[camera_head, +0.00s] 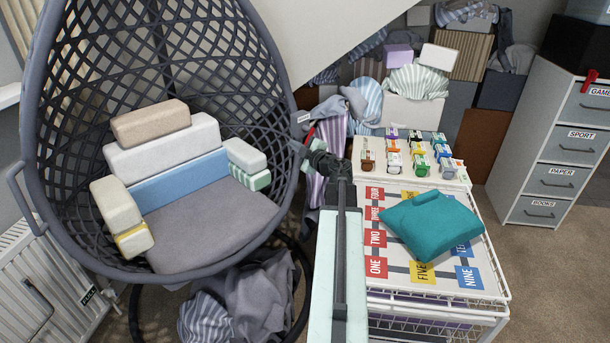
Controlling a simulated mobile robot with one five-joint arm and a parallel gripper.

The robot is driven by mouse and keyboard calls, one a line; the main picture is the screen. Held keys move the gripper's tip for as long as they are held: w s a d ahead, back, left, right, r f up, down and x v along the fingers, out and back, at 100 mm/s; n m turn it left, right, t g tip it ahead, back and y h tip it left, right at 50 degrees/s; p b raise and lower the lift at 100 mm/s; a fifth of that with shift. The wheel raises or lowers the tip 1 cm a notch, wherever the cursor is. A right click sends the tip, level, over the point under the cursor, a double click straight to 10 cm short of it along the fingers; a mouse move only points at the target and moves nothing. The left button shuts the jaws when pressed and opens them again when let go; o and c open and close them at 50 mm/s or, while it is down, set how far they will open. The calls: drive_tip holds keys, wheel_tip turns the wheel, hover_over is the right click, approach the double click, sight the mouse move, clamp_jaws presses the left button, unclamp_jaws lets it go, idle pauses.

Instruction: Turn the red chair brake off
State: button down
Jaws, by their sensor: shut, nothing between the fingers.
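The grey hanging egg chair (45,120) with a woven back fills the left side. A small red lever (310,135), which looks like the chair brake, shows at the chair's right rim below a small white tag (303,117). My arm reaches up from the bottom centre. My dark gripper (299,147) is at its far end, shut and empty, beside the rim and just below the red lever. I cannot tell whether it touches the lever. The gripper and the chair rim partly hide the area around the lever's base.
A wire-framed cart (490,290) with numbered cards and a teal cushion (432,224) stands right of my arm. A drawer cabinet (520,150) stands at the far right. Cloth (250,295) lies under the chair, and a radiator (45,280) stands at left. Boxes and fabric pile up behind.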

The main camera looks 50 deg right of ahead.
drive_tip(key=s+d+f+b, duration=0.1)
drive_tip(key=s+d+f, duration=0.3)
drive_tip(key=s, duration=0.1)
drive_tip(key=w+d+f+b, duration=0.3)
drive_tip(key=w+d, duration=0.3)
drive_tip(key=w, duration=0.3)
drive_tip(key=shift+w+d+f+g+b, duration=0.2)
drive_tip(key=shift+f+g+b, duration=0.1)
